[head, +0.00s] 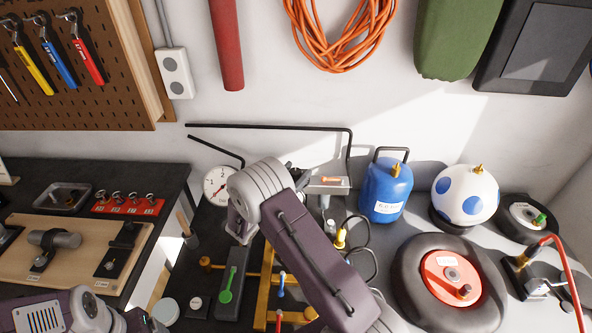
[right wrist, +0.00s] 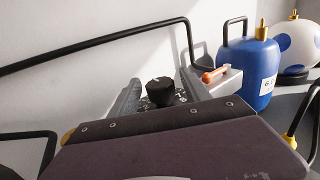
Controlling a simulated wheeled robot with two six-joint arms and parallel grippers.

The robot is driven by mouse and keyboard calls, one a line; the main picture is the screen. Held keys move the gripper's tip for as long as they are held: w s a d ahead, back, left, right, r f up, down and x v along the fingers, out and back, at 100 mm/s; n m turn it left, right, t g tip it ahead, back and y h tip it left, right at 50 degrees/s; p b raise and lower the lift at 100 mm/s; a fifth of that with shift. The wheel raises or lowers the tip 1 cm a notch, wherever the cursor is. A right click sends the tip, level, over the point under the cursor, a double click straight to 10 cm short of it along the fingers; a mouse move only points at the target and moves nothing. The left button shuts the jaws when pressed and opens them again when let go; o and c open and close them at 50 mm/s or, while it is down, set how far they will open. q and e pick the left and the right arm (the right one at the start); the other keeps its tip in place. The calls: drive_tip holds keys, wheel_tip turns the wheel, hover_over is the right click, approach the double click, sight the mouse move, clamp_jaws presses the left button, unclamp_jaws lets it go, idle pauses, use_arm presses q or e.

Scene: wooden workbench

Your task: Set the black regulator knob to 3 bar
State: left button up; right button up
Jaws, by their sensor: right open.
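The black regulator knob (right wrist: 160,90) shows in the right wrist view, on a dial with white figures around its base. A pale mark sits on its top; which figure it points to is too small to tell. My right gripper (right wrist: 158,92) is open, with one finger on each side of the knob; I cannot tell whether they touch it. The gauge needle's reading is unclear. Only links of my left arm show, at the bottom left.
A blue tank (head: 385,190) and a white tank with blue spots (head: 464,198) stand to the right. A black bent pipe (head: 290,127) runs along the wall behind. A wheel (head: 452,280) lies at front right. A board with parts (head: 75,250) lies at left.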

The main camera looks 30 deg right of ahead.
drive_tip(key=shift+a+r, duration=0.1)
drive_tip(key=c, duration=0.5)
clamp_jaws()
drive_tip(key=shift+d, duration=0.2)
drive_tip(key=shift+n+t, duration=0.3)
drive_tip(key=shift+t, duration=0.1)
drive_tip(key=n+t+y+b, duration=0.1)
drive_tip(key=n+t+y, duration=0.1)
drive_tip(key=shift+f+t, duration=0.2)
drive_tip(key=shift+t, duration=0.2)
drive_tip(key=shift+n+t+y+b, duration=1)
drive_tip(key=shift+n+t+y, duration=0.55)
drive_tip(key=shift+y, duration=0.45)
drive_tip(key=shift+r+n+y, duration=0.1)
drive_tip(key=shift+n+y, duration=0.15)
drive_tip(key=shift+y, duration=0.05)
